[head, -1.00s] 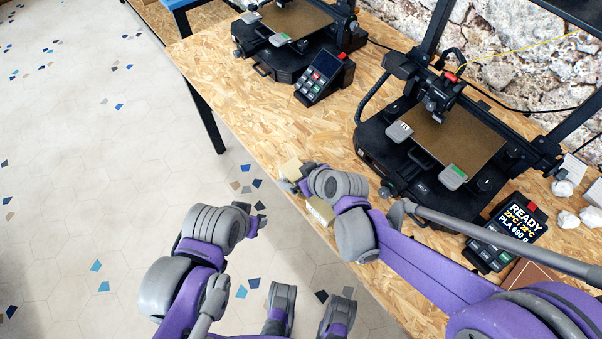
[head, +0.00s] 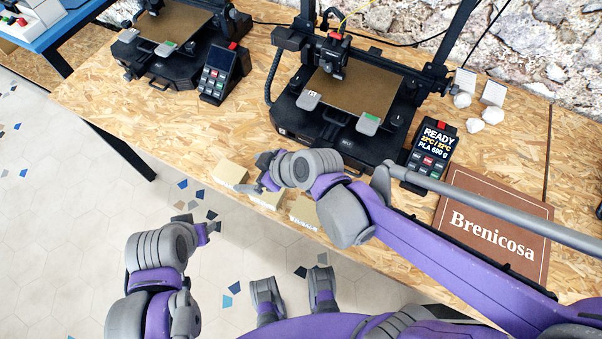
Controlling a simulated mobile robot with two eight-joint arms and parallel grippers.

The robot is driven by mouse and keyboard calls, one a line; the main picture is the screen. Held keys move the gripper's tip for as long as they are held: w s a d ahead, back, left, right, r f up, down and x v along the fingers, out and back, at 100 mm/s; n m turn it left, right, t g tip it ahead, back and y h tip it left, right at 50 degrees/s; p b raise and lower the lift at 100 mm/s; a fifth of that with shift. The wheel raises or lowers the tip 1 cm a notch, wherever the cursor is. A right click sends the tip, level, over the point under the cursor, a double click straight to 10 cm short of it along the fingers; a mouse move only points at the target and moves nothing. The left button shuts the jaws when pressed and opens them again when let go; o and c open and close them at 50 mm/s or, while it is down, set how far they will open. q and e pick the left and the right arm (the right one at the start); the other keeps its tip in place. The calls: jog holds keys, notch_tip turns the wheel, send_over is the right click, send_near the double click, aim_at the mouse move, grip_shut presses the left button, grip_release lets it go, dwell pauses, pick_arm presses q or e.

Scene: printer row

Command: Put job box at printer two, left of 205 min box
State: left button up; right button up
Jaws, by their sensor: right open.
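Three small beige boxes stand along the table's front edge, before the right printer: a left one (head: 231,172), a middle one (head: 268,199) partly hidden by my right gripper, and a right one (head: 304,212). The right one has dark print on its front, too small to read surely, so I cannot tell which is the job box or the 205 min box. My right gripper (head: 264,172) is open, just above or beside the middle box; contact is unclear. My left gripper (head: 203,230) is off the table over the floor, its jaws too small to judge.
The right printer (head: 345,115) has a READY screen (head: 431,150) beside it. Another printer (head: 175,35) with a keypad unit (head: 220,72) stands at left. A brown Brenicosa sign (head: 492,222) lies at right, with white lumps (head: 486,115) behind. Bare table lies left of the boxes.

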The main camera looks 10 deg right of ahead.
jog(key=s+d+m+h, duration=0.2)
jog(key=s+d+m, duration=0.1)
jog(key=d, duration=0.4)
jog(key=s+d+f+m+h, duration=0.1)
jog(key=s+d+m+h, duration=0.1)
jog(key=s+d+m, duration=0.2)
jog(key=s+d+f+m+h, duration=0.1)
jog(key=s+d+m+h, duration=0.2)
jog(key=d, duration=0.8)
jog(key=shift+s+d+g, duration=0.1)
jog(key=shift+s+g, duration=0.2)
